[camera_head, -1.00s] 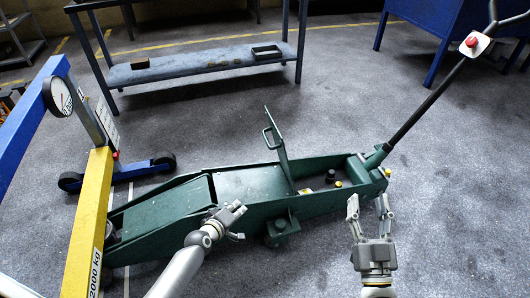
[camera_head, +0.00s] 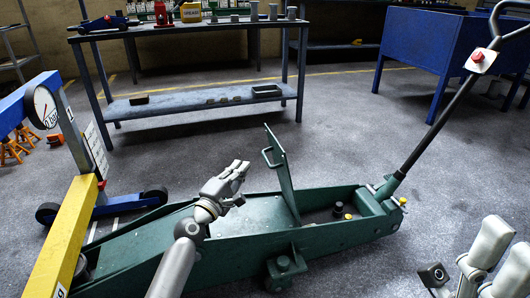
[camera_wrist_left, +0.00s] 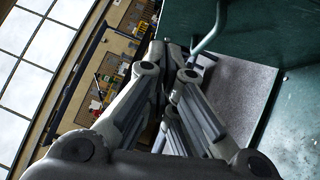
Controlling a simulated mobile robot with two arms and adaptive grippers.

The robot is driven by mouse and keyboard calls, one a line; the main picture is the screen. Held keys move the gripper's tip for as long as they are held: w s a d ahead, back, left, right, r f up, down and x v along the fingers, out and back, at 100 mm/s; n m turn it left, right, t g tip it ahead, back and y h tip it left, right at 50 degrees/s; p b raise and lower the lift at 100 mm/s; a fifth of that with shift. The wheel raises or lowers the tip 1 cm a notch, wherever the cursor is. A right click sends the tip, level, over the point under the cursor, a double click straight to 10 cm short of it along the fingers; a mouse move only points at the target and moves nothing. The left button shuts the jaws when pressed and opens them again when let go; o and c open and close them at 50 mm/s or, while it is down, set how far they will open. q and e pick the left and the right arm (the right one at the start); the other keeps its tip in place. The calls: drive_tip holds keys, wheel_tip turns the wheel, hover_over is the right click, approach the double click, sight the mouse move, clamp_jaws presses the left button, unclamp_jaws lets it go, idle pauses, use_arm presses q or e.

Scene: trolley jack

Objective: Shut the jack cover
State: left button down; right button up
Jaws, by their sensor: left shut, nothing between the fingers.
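The jack cover (camera_head: 283,180) is a green plate standing nearly upright, tilted slightly, on the green trolley jack (camera_head: 240,220). A bar handle (camera_head: 266,157) sits on its left face near the top. Behind the cover, the open bay (camera_head: 325,210) shows a black knob and a yellow cap. My left gripper (camera_head: 241,170) is shut and empty, left of the cover and apart from it in the head view. The left wrist view shows the handle (camera_wrist_left: 212,30) close by the fingertips (camera_wrist_left: 172,58). My right gripper (camera_head: 500,258) is at the lower right, fingers apart, partly cut off.
The jack's long black lever (camera_head: 440,125) rises at the right. A yellow and blue crane frame (camera_head: 68,235) stands at the left. A workbench (camera_head: 190,105) and a blue cabinet (camera_head: 430,50) stand behind.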

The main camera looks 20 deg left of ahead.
use_arm(q)
drive_tip(key=b, duration=0.2)
approach(273, 138)
drive_tip(key=w+a, duration=0.2)
drive_tip(key=shift+w+d+r, duration=0.2)
drive_tip(key=shift+w+d, duration=0.4)
drive_tip(key=shift+d, duration=0.1)
drive_tip(key=shift+w+d+r, duration=0.2)
drive_tip(key=shift+w+d, duration=0.35)
drive_tip(key=shift+d, duration=0.15)
